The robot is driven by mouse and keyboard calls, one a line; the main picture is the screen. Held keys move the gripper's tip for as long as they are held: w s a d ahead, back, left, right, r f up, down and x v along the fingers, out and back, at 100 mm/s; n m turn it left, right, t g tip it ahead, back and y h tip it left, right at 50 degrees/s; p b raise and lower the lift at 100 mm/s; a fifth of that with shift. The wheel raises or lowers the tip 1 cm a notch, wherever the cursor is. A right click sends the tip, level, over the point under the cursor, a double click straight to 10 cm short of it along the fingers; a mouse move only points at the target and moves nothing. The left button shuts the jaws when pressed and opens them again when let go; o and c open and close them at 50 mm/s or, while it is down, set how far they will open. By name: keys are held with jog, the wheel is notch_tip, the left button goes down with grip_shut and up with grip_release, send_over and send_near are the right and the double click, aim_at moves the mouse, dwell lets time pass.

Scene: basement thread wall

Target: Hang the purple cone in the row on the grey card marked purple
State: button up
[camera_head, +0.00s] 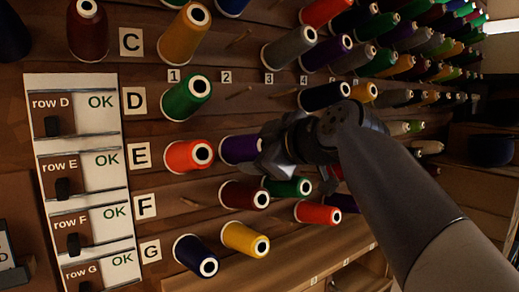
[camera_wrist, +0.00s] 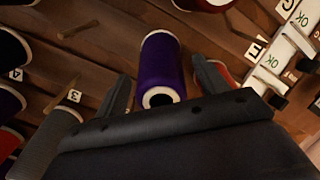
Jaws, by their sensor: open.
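A purple cone (camera_head: 238,149) hangs on the wall in row E, right of an orange-red cone. My gripper (camera_head: 266,160) is at its right side and hides part of it. In the wrist view the purple cone (camera_wrist: 162,62) lies between the two spread fingers of my gripper (camera_wrist: 160,78), its white-rimmed end towards me. The fingers are open with a gap on each side; I cannot tell whether either touches it. Another dark purple cone (camera_head: 322,54) hangs higher up in row C. No grey card marked purple is readable in either view.
White letter tags C to G run down the wall. A panel (camera_head: 84,139) at the left has row D to G labels, sliders and OK marks. Bare pegs show in row D (camera_head: 238,93) and row F (camera_head: 190,202). Green (camera_head: 288,187) and dark red (camera_head: 243,195) cones hang close below my gripper.

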jog(key=b+v, duration=0.2)
jog(key=v, duration=0.8)
jog(key=shift+s+d, duration=0.2)
jog(key=shift+s, duration=0.05)
jog(key=p+x, duration=0.2)
jog(key=x, duration=0.9)
jog(key=shift+a+r, duration=0.1)
jog(key=shift+r, duration=0.1)
jog(key=shift+r+p, duration=0.25)
jog(key=shift+p, duration=0.3)
jog(key=shift+s, duration=0.1)
jog(key=shift+f, duration=0.15)
